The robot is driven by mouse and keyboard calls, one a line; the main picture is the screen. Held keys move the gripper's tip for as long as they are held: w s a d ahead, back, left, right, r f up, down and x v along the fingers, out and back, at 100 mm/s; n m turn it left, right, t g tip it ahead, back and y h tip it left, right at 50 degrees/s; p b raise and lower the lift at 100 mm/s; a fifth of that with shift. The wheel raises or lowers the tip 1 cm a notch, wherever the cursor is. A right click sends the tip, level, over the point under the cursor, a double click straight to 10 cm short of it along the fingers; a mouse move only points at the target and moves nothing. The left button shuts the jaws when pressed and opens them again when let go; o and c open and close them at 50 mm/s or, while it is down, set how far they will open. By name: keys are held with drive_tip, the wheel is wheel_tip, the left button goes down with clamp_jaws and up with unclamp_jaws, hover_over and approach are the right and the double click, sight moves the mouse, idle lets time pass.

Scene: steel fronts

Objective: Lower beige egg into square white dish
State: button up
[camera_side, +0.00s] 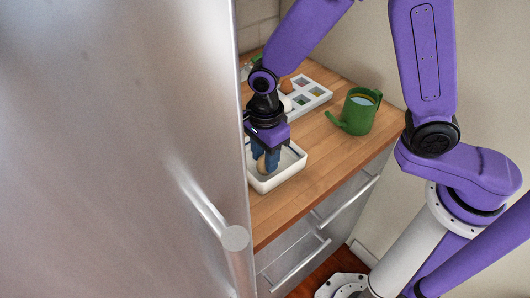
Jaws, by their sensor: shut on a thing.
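My gripper (266,160) points down over the square white dish (286,176) on the wooden counter. Its blue fingers are shut on the beige egg (262,167), which shows low between them. The egg is within the outline of the dish; I cannot tell whether it touches the dish floor. The left side of the dish is partly hidden by the steel front at the left.
A green mug (359,112) stands right of the dish. A white tray with compartments (318,96) lies behind my gripper, with a brown egg (286,87) near it. A large steel door (120,150) blocks the left. Counter between dish and mug is clear.

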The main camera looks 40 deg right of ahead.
drive_tip(key=shift+f, duration=0.5)
idle(0.4)
drive_tip(key=o, duration=0.8)
drive_tip(key=shift+c, duration=0.2)
wheel_tip(320, 180, up, 17)
drive_tip(key=s+d+f+n, duration=0.3)
drive_tip(key=s+d+n, duration=0.6)
drive_tip(key=n, duration=0.6)
drive_tip(key=s+d+f+n, duration=0.3)
drive_tip(key=s+d+n, duration=0.5)
drive_tip(key=n, duration=0.7)
drive_tip(key=shift+s+d+n, duration=0.3)
drive_tip(key=shift+s+d, duration=0.1)
drive_tip(key=shift+s, duration=0.6)
